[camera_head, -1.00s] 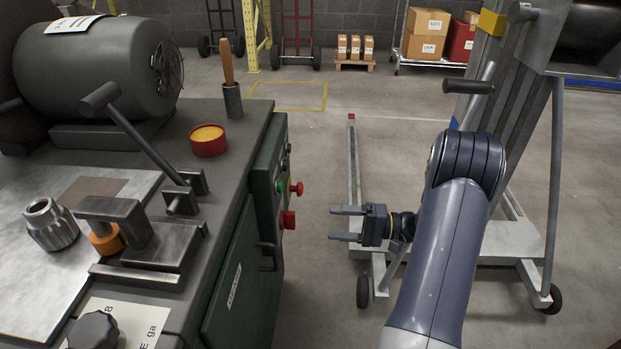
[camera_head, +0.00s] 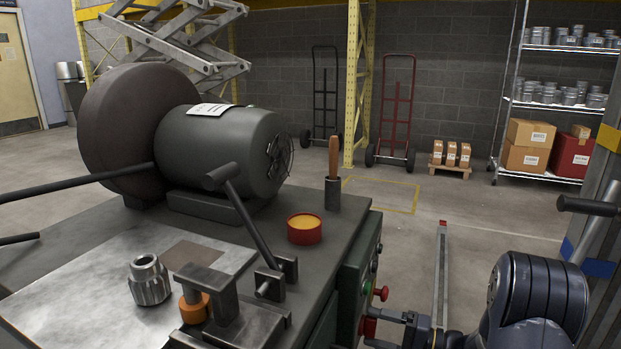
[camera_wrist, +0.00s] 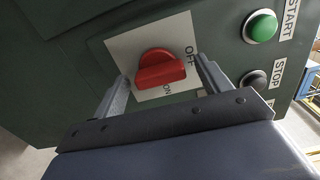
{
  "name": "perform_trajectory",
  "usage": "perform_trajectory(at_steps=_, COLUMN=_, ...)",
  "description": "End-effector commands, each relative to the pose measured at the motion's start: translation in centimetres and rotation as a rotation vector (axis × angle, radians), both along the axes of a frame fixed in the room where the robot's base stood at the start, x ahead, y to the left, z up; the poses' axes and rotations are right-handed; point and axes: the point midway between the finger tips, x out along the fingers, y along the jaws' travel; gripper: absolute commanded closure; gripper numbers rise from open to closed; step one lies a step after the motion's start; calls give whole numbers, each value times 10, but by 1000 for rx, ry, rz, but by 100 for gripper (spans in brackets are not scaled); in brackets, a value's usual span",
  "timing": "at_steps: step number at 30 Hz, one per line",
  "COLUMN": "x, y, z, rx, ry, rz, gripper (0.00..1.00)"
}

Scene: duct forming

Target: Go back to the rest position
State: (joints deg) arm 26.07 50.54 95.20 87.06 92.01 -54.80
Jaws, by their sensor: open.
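My gripper (camera_wrist: 160,72) is open and empty in the wrist view, with its two fingers apart. A red rotary switch (camera_wrist: 161,70) on a white plate marked OFF and ON shows between the fingertips, on the green machine front. I cannot tell whether a finger touches it. In the head view my gripper (camera_head: 368,328) is low in the picture, at the machine's right side by the switch, and partly cut off by the bottom edge. My arm comes in from the lower right.
A green START button (camera_wrist: 262,26) and a dark STOP button (camera_wrist: 254,80) sit right of the switch. The machine top (camera_head: 85,236) bears a motor (camera_head: 225,150), a red tin (camera_head: 304,230) and a fluted metal part (camera_head: 149,280). Open floor (camera_head: 480,215) lies to the right.

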Motion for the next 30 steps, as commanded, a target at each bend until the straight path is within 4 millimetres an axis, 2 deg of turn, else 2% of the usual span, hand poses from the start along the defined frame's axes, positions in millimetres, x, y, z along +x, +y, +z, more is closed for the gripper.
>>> perform_trajectory(at_steps=11, x=-1, y=-4, z=0, rx=-13, ry=-32, rz=-2, gripper=27)
perform_trajectory(at_steps=27, x=-41, y=-101, z=2, rx=-12, ry=-30, rz=-4, gripper=27)
perform_trajectory(at_steps=28, x=-42, y=-102, z=1, rx=-12, ry=-30, rz=-2, gripper=27)
perform_trajectory(at_steps=30, x=-35, y=-82, z=-3, rx=-13, ry=-30, rz=6, gripper=27)
